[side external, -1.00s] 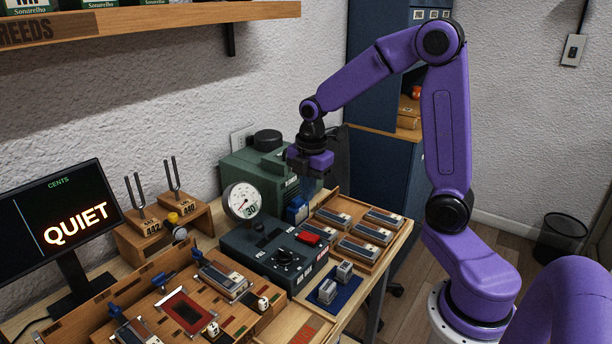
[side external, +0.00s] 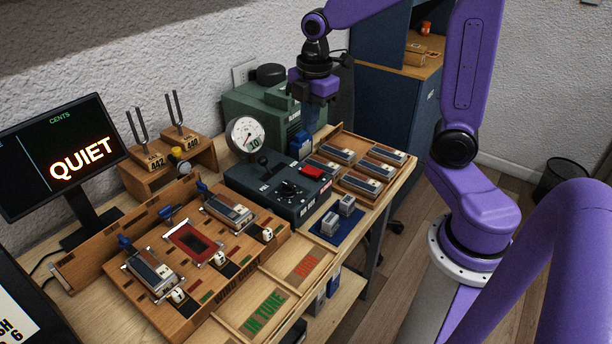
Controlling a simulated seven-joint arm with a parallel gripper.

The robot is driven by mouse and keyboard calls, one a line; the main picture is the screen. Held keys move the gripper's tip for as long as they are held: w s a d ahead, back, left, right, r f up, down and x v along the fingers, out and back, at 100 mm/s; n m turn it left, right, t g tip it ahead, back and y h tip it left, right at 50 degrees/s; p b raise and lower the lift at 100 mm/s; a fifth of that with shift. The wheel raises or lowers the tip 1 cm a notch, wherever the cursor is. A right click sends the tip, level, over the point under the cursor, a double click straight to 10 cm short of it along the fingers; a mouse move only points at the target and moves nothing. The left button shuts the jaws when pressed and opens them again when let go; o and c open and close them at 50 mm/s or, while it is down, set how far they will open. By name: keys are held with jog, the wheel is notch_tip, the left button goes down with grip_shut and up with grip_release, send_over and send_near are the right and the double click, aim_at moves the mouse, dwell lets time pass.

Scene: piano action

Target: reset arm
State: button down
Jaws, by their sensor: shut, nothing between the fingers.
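My gripper (side external: 312,103) hangs above the back right part of the workbench, pointing down. It is shut and empty, over the area between the green machine (side external: 262,106) and the wooden tray (side external: 393,189) of reed blocks. It stands clear of the blocks. My purple arm rises behind it and runs out of the top of the picture.
A dark green control box (side external: 275,191) with a red button and a dial gauge (side external: 247,138) stands mid-bench. A wooden board with several blocks and levers (side external: 190,240) lies at the front left. Tuning forks (side external: 140,133) and a monitor reading QUIET (side external: 60,150) stand behind. A blue mat (side external: 335,226) holds small grey blocks.

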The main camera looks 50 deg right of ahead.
jog(key=s+a+f+m, duration=0.1)
jog(key=s+a+m, duration=0.1)
jog(key=s, duration=0.9)
jog(key=s+a+f+m, duration=0.1)
jog(key=s+a, duration=0.4)
jog(key=s, duration=0.6)
jog(key=shift+a+f+m+g, duration=0.2)
jog(key=shift+a+m+g, duration=0.1)
jog(key=shift+m, duration=0.5)
